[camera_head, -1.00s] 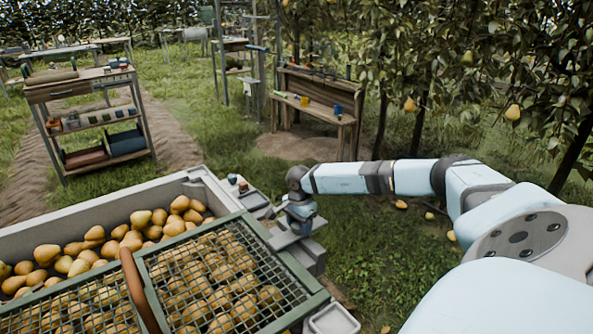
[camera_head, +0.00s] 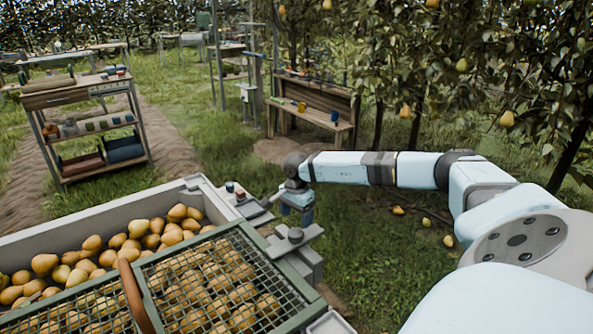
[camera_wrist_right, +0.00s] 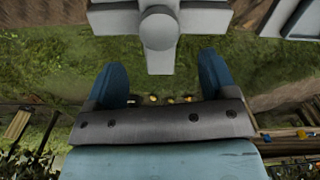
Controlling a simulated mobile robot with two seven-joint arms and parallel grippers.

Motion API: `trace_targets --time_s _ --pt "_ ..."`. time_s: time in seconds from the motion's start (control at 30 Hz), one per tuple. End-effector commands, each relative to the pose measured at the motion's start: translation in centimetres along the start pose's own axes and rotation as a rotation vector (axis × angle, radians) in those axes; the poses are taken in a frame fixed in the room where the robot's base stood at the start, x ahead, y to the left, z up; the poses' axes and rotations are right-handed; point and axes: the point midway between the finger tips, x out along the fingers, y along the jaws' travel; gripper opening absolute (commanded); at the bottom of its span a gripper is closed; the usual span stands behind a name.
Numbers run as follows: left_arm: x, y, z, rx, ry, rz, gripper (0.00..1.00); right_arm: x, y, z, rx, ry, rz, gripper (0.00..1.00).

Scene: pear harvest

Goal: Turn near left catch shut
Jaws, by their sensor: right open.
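A grey catch (camera_head: 296,236) with a round knob on a flat bar sits on a grey block at the right side of the pear bin (camera_head: 60,228). The catch (camera_wrist_right: 160,30) also shows at the top of the right wrist view. My right gripper (camera_head: 297,212) points down just beyond the catch, apart from it. In the right wrist view my gripper (camera_wrist_right: 162,82) has its blue fingers spread, with nothing between them but grass behind. A green-framed mesh lid (camera_head: 205,283) with a brown handle lies over the near part of the bin. My left gripper is not in view.
Pears (camera_head: 130,240) fill the bin. A small ledge (camera_head: 240,200) with small items lies left of my gripper. A shelf cart (camera_head: 85,120) and a wooden bench (camera_head: 312,105) stand farther back. Pear trees (camera_head: 480,60) rise at right, beyond open grass.

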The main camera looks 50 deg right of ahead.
Motion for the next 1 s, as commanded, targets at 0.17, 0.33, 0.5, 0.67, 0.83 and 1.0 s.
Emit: trace_targets --time_s 0.17,0.33,0.5,0.67,0.83,1.0 --pt "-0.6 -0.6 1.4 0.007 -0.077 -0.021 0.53 -4.0 0.0 -0.1 -0.001 0.002 -0.001 0.78" --pt "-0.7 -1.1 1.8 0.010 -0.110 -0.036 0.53 -6.1 0.0 0.0 -0.001 0.001 -0.001 0.78" --pt "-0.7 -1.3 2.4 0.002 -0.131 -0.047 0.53 -6.7 0.0 0.0 -0.001 0.001 0.000 0.78" --pt "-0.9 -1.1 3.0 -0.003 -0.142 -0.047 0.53 -6.6 0.0 0.0 -0.001 0.001 0.000 0.78" --pt "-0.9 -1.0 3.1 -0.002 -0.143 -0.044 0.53 -6.6 0.0 0.0 -0.001 0.001 0.000 0.78" --pt "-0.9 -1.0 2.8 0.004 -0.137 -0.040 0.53 -6.6 0.0 0.0 -0.001 0.001 0.000 0.78"
